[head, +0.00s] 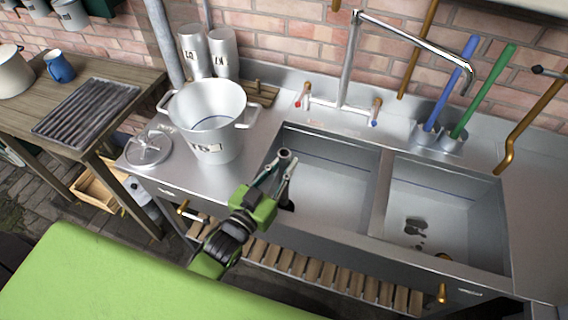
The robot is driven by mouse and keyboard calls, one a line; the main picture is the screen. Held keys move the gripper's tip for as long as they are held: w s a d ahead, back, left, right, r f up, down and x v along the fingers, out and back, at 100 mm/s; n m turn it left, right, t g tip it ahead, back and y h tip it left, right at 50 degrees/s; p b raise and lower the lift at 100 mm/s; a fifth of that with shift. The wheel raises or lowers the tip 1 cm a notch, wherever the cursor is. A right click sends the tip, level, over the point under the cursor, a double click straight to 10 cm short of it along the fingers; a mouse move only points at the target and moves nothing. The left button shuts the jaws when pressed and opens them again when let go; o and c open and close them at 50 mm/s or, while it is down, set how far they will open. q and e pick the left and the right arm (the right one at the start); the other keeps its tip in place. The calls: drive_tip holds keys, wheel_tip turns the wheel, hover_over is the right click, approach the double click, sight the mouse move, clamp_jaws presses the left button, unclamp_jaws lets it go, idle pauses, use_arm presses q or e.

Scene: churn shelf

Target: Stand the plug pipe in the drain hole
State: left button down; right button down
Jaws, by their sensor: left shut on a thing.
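My left gripper (279,174) reaches over the front left of the left sink basin (335,190). It is shut on a grey pipe, which I take to be the plug pipe (284,155). The pipe's round open top shows between the fingertips; most of its length is hidden by the fingers. A dark patch shows low in the basin just right of the gripper; I cannot tell whether it is the drain hole or the pipe's lower end. The right basin (458,225) has dark marks on its floor. My right gripper is not in view.
A large two-handled pot (208,112) stands left of the basin, with a metal lid (149,148) beside it. A tall tap (347,60) arches over the basins. Blue (452,82) and green (485,88) handles stand in a holder behind the right basin.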

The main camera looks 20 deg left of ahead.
use_arm(q)
drive_tip(key=shift+f+b, duration=1.55)
drive_tip(key=shift+f, duration=0.6)
drive_tip(key=c, duration=1.8)
unclamp_jaws()
drive_tip(key=shift+c, duration=0.2)
drive_tip(key=v, duration=1.2)
drive_tip(key=shift+r, duration=0.1)
